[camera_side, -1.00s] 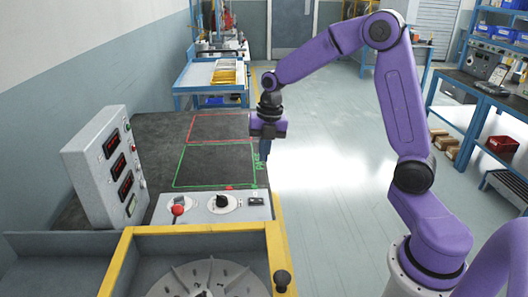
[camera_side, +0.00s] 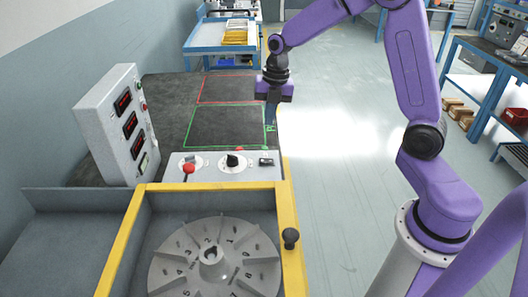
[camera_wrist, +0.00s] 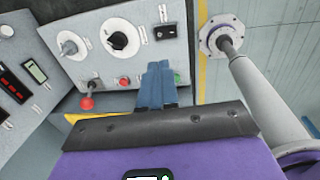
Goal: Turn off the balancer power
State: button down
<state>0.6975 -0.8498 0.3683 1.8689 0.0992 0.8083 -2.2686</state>
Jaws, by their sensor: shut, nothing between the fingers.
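The balancer's control panel (camera_side: 214,174) carries a red-topped lever (camera_side: 188,169), a black knob (camera_side: 232,160) and a small black switch (camera_side: 266,161) at its right end. In the wrist view the panel shows the black knob (camera_wrist: 117,41), the black switch (camera_wrist: 165,32), the red-topped lever (camera_wrist: 87,103) and a red button (camera_wrist: 124,81). No power label is readable. My gripper (camera_side: 271,118) is shut and empty, pointing down beyond the panel, apart from the switch. In the wrist view its blue fingers (camera_wrist: 157,86) overlap the panel's edge and hide part of it.
A grey display box (camera_side: 115,125) with red readouts stands left of the panel. A yellow-framed bay (camera_side: 288,205) with a numbered bladed wheel (camera_side: 212,262) lies in front. A black ball knob (camera_side: 290,237) sits on its right rail. The dark bench top (camera_side: 170,110) behind is mostly clear.

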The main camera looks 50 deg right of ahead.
aim_at(264, 161)
jog(key=f, duration=0.8)
jog(key=w+a+f, duration=0.1)
jog(key=f, duration=0.3)
jog(key=shift+f, duration=0.4)
jog(key=shift+a, duration=0.1)
jog(key=shift+f, duration=0.2)
jog(key=shift+s, duration=0.1)
jog(key=shift+s+d, duration=0.45)
jog(key=shift+d, duration=0.15)
